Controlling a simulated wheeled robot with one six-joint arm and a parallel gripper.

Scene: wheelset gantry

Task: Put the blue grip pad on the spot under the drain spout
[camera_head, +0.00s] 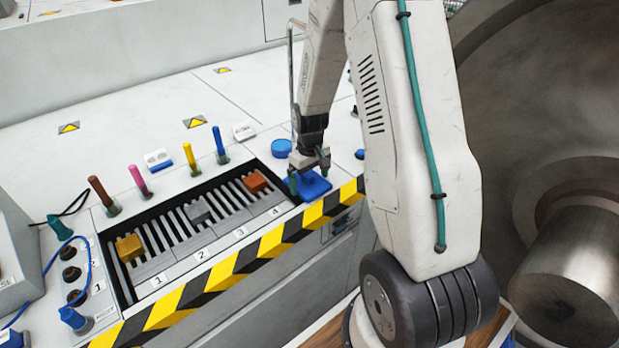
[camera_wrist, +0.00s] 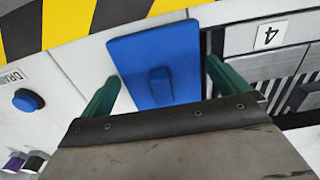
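The blue grip pad (camera_head: 316,187) lies on the bench top at the right end of the slotted rack, next to the striped front edge. In the wrist view it is a blue plate (camera_wrist: 140,50) with a small raised block on top. My gripper (camera_head: 308,172) is low over the pad. In the wrist view its two green fingers (camera_wrist: 163,90) stand apart on either side of the block, with gaps showing, so it is open and holds nothing. A thin pipe, seemingly the drain spout (camera_head: 291,85), comes down behind my arm above a round blue disc (camera_head: 281,147).
The slotted rack (camera_head: 160,262) holds yellow, grey and orange blocks. Coloured pegs (camera_head: 190,157) stand behind it. A large metal wheelset (camera_head: 560,250) is at right.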

